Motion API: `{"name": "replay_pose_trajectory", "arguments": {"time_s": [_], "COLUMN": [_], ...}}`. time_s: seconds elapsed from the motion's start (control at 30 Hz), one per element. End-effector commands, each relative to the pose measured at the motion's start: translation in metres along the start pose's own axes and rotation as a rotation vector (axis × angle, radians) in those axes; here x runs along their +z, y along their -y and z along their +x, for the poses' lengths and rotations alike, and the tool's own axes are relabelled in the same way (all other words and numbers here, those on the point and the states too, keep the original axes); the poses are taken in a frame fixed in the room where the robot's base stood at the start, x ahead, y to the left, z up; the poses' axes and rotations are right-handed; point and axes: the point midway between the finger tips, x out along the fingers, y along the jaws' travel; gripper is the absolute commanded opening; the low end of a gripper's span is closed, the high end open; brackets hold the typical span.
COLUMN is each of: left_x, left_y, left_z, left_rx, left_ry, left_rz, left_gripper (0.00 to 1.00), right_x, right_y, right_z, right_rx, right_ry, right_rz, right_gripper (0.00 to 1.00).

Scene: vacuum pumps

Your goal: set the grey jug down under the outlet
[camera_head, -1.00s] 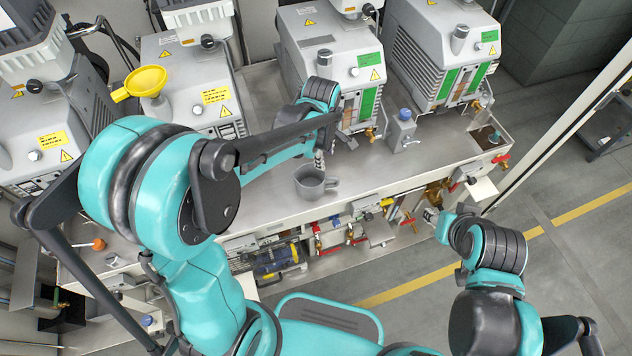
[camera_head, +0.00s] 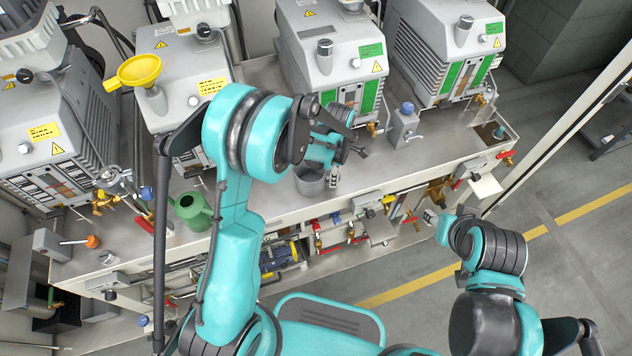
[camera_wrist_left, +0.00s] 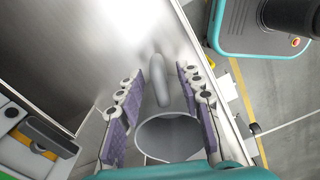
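The grey jug (camera_head: 309,183) stands upright on the steel bench top near its front edge, partly hidden by my left arm. In the left wrist view, the jug (camera_wrist_left: 170,137) shows its open mouth, with its handle (camera_wrist_left: 158,82) between my fingers. My left gripper (camera_wrist_left: 158,98) is open, its purple pads on either side of the handle with gaps visible. In the head view, my left gripper (camera_head: 333,176) is at the jug's right side. My right gripper (camera_head: 431,218) is small, out past the bench front; its fingers are unclear. Brass taps (camera_head: 374,128) sit at the pump fronts; I cannot tell which is the outlet.
Grey pumps (camera_head: 330,45) stand along the back of the bench. A green can (camera_head: 192,211) and a yellow funnel (camera_head: 139,72) are at the left. A small dispenser with a blue knob (camera_head: 407,108) stands right of the jug. Bench top between them is clear.

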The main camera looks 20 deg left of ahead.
Motion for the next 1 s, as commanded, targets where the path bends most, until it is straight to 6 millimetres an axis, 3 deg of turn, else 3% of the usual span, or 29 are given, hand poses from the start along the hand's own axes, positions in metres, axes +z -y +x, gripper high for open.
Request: {"name": "replay_pose_trajectory", "arguments": {"time_s": [0.23, 0.4, 0.77, 1.0], "left_x": [0.000, 0.000, 0.000, 0.000], "left_y": [0.000, 0.000, 0.000, 0.000], "left_z": [0.005, 0.004, 0.003, -0.017], "left_rx": [0.000, 0.000, 0.000, 0.000], "left_ry": [0.000, 0.000, 0.000, 0.000], "left_rz": [0.000, 0.000, 0.000, 0.000], "left_gripper": [0.36, 0.00, 0.00, 0.00], "right_x": [0.001, 0.001, 0.000, -0.006], "right_y": [0.000, 0.000, 0.000, 0.000], "right_z": [0.001, 0.001, 0.001, -0.008], "right_rx": [0.000, 0.000, 0.000, 0.000], "right_ry": [0.000, 0.000, 0.000, 0.000], "right_rz": [0.000, 0.000, 0.000, 0.000], "right_gripper": [0.40, 0.40, 0.40, 0.40]}}
